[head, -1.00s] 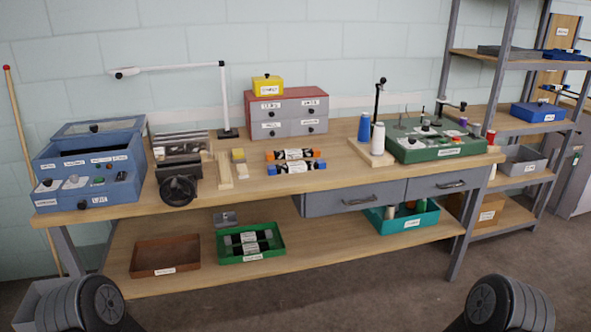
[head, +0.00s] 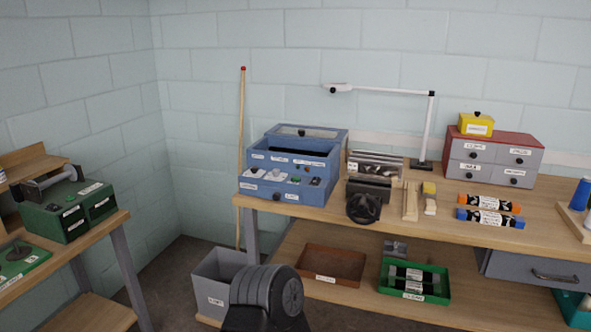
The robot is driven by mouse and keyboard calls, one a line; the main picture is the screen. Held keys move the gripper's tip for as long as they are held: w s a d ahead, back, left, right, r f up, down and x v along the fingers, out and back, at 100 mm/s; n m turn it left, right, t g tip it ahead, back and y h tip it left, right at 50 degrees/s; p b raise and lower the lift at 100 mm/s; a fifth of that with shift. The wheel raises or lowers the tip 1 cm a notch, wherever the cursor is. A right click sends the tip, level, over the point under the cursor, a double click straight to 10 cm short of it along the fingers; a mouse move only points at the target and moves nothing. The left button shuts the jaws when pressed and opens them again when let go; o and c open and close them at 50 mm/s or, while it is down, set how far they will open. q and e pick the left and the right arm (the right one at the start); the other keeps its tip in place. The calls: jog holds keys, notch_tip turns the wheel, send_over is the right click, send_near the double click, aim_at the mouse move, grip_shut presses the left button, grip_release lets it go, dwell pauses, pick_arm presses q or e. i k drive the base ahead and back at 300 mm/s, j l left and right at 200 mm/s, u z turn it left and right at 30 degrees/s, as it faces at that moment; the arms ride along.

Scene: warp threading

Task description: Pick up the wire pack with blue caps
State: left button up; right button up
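The wire pack with blue caps (head: 488,217) lies flat on the wooden workbench (head: 400,226), right of center in the head view. It has a white label between dark windings, with blue ends. A similar pack with orange caps (head: 488,203) lies just behind it, roughly parallel. Neither pack is held. A dark rounded part of my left arm shows at the bottom, but its gripper is out of view. My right arm and gripper are not in view.
Left of the packs are a yellow-topped block (head: 429,188), wooden strips and a dark handwheel device (head: 364,205). A red-topped drawer cabinet (head: 495,160) stands behind. Brown (head: 335,266) and green (head: 440,297) trays sit on the lower shelf.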

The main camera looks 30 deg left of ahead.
aim_at(486, 218)
jog(key=i+l+u, duration=1.15)
jog(key=i+l, duration=0.15)
jog(key=l, duration=0.2)
